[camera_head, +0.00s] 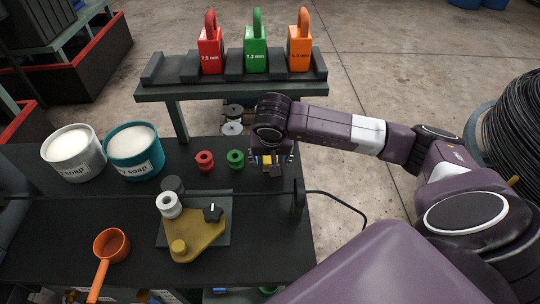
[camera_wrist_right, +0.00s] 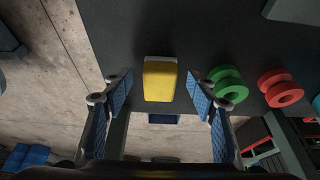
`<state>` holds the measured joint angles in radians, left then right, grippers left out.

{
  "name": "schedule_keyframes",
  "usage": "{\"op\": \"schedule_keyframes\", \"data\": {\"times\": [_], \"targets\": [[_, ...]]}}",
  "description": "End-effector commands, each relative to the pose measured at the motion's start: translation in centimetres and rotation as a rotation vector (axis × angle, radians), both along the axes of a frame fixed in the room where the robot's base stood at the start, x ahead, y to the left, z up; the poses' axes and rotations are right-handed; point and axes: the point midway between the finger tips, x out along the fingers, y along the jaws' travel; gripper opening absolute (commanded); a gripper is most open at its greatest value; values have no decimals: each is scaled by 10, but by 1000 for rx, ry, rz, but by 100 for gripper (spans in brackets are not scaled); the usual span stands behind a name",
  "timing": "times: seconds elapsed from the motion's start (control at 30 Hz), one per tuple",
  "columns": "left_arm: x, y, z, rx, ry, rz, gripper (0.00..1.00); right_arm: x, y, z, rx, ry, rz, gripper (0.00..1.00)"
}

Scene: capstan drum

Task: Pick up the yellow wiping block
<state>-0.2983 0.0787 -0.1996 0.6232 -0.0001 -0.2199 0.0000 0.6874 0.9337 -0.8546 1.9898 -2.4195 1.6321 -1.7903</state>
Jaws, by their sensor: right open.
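The yellow wiping block (camera_wrist_right: 160,80) lies on the dark bench top and has a paler strip along one end. In the right wrist view it sits between the open fingers of my right gripper (camera_wrist_right: 160,105), apart from both blue-padded fingertips. In the head view the block (camera_head: 267,160) shows small and partly hidden under my right gripper (camera_head: 270,160), which is above the far right part of the bench. My left gripper is not in view.
Green (camera_head: 236,158) and red (camera_head: 205,161) spools stand just left of my right gripper. Soap tubs (camera_head: 135,150), an orange scoop (camera_head: 111,243) and a yellow capstan fixture (camera_head: 195,235) are further left. Coloured weights (camera_head: 256,52) stand on a raised shelf behind. A cable runs across the bench.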

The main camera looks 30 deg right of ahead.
Motion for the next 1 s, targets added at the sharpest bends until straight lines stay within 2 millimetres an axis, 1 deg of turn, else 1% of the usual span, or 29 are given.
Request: {"op": "schedule_keyframes", "data": {"times": [0.03, 0.13, 0.37, 0.47, 0.8, 1.0], "targets": [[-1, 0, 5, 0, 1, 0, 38, 1, -1, -6, 2, 5, 0, 53], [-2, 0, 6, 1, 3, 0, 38, 4, -3, -14, 1, 2, 1, 53], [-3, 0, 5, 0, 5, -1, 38, 5, -3, -17, 0, 0, 2, 53], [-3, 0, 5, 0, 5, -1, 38, 5, -3, -17, 0, 0, 2, 44], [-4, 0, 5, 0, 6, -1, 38, 5, -3, -16, 0, 0, 1, 8], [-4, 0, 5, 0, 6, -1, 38, 5, -3, -16, 0, -1, 1, 8]]}}
